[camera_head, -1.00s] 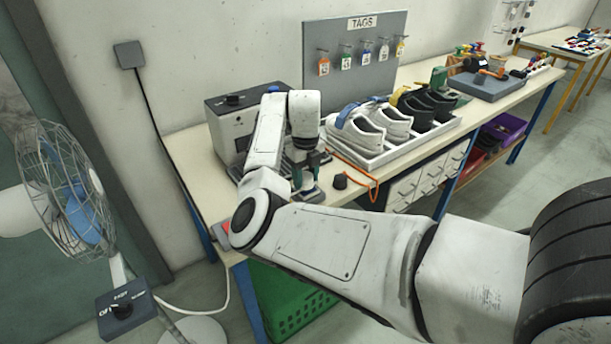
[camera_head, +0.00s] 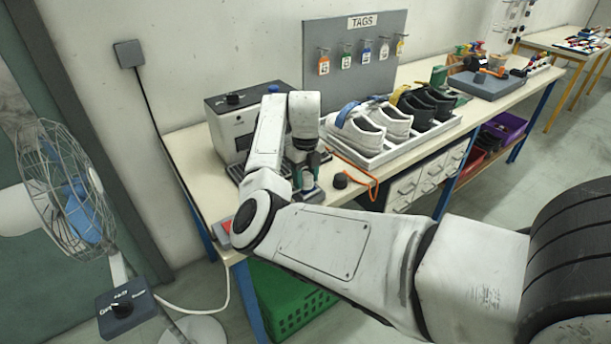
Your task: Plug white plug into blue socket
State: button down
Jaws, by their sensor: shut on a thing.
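My gripper (camera_head: 306,178) points down over the front of the workbench (camera_head: 352,200), below my white wrist. It is shut on a small pale thing just above a small grey block (camera_head: 310,196) with blue-green edges. The pale thing could be the white plug, but it is too small and too covered by the jaws to be sure. I cannot make out a blue socket for certain; the block under the gripper may be it. Whether the held thing touches the block cannot be told. A white cable (camera_head: 226,300) runs from the fan across the floor to the bench.
A grey machine (camera_head: 232,128) stands behind my gripper. A black knob (camera_head: 340,181) and an orange cord (camera_head: 374,186) lie close on its right, then a white tray (camera_head: 370,164) of shoes. A fan (camera_head: 60,190) stands left and a green crate (camera_head: 290,305) is under the bench.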

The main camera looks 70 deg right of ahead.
jog(key=shift+f, duration=0.45)
dwell(0.4)
jog(key=shift+c, duration=2.2)
grip_release()
notch_tip(320, 180, up, 11)
jog(key=shift+f+b, duration=0.1)
jog(key=shift+b, duration=0.6)
jog(key=shift+s, duration=0.1)
